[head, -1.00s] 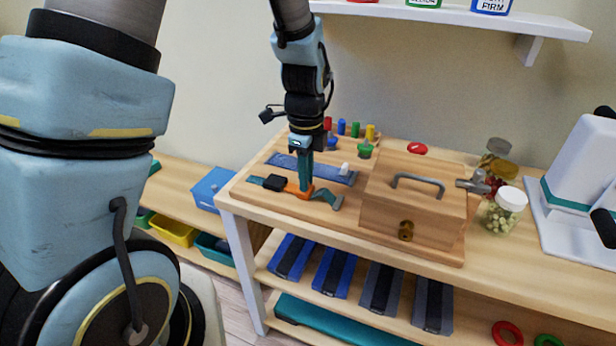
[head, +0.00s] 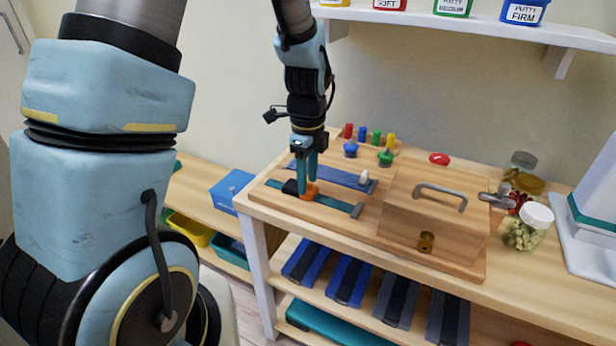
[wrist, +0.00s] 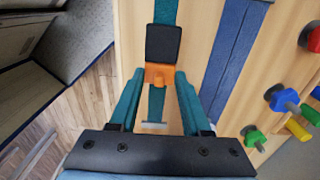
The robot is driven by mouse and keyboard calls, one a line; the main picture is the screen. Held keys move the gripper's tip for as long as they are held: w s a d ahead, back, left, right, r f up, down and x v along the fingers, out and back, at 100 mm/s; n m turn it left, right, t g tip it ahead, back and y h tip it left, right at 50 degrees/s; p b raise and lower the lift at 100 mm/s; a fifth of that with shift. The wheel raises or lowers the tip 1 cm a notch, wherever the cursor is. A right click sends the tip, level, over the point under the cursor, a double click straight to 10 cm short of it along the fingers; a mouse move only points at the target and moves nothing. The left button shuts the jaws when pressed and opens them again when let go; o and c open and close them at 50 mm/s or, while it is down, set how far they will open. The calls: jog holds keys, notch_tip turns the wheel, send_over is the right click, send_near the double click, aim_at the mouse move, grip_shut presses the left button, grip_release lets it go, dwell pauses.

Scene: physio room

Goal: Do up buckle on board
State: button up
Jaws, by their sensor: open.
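The buckle lies on the wooden board (head: 385,238). Its black half (head: 291,187) and orange half (head: 312,188) meet end to end along a teal strap (head: 333,205). In the wrist view the black half (wrist: 163,43) touches the orange half (wrist: 159,75), and no orange prongs show between them. I cannot tell whether it is latched. The strap lies flat, with a grey piece (head: 356,210) at its end. My gripper (head: 307,180) points down over the orange half. In the wrist view its teal fingers (wrist: 158,82) are open, one either side of it.
A blue strip (head: 335,175) with a white piece lies just behind the buckle. Coloured pegs and knobs (head: 376,138) stand at the back. A wooden box with a handle (head: 430,228) stands to the right, with jars (head: 528,228) beyond. A shelf (head: 470,22) hangs above.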

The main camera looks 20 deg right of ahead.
notch_tip(320, 180, up, 11)
jog(key=b, duration=0.1)
dwell(0.5)
jog(key=shift+f, duration=0.1)
jog(key=s+a+f+n, duration=0.1)
jog(key=a+f+n, duration=0.1)
jog(key=a+n, duration=0.9)
jog(key=s+a+f+n+t, duration=0.1)
jog(key=a+f+n, duration=0.1)
jog(key=a+n, duration=0.9)
jog(key=n, duration=0.3)
jog(key=shift+a+n+t, duration=0.25)
jog(key=shift+n+t, duration=0.05)
jog(key=shift+o, duration=0.2)
jog(key=shift+r, duration=0.1)
dwell(1.0)
